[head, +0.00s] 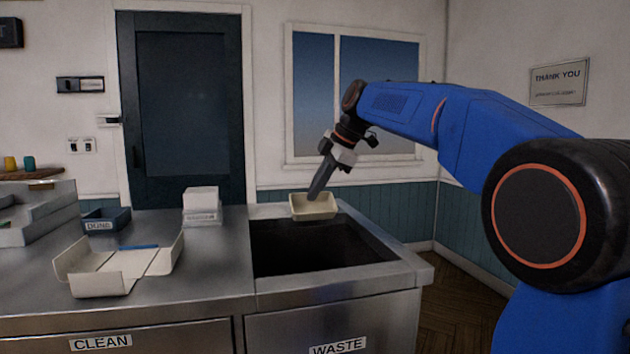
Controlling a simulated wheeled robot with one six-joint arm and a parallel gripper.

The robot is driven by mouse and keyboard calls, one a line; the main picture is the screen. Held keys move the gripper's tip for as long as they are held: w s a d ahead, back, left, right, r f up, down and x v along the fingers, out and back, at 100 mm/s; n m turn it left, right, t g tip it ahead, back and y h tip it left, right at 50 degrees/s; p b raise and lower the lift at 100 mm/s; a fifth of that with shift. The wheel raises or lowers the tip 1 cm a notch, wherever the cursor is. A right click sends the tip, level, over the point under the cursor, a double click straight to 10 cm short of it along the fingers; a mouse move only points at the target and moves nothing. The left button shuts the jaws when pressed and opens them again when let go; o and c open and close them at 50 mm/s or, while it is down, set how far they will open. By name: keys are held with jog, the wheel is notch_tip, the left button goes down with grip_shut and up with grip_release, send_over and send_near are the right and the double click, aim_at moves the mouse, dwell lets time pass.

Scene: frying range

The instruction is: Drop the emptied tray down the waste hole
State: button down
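A small cream tray (312,207) is at the far rim of the waste hole, tilted towards me, and its inside looks empty. My gripper (315,192) reaches down to the tray from above, with its fingers at the tray's back edge. The fingers overlap in this view, and whether they are closed on the tray's wall cannot be made out. The waste hole (315,247) is a dark rectangular opening in the steel counter, above a front panel labelled WASTE (338,347). Whether the tray rests on the rim or hangs just above it is unclear.
An unfolded cream carton (100,283) lies on the steel counter, left of the hole. Behind it are a dark blue bin labelled DUNG or similar (106,220) and a stack of white boxes (202,206). A grey stepped rack (40,212) stands far left. The space over the hole is clear.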

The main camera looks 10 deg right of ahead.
aim_at(319, 209)
jog(key=shift+f, duration=3.55)
jog(key=c, duration=2)
grip_release()
jog(key=v, duration=1.7)
jog(key=shift+d+r, duration=0.1)
jog(key=shift+r, duration=0.1)
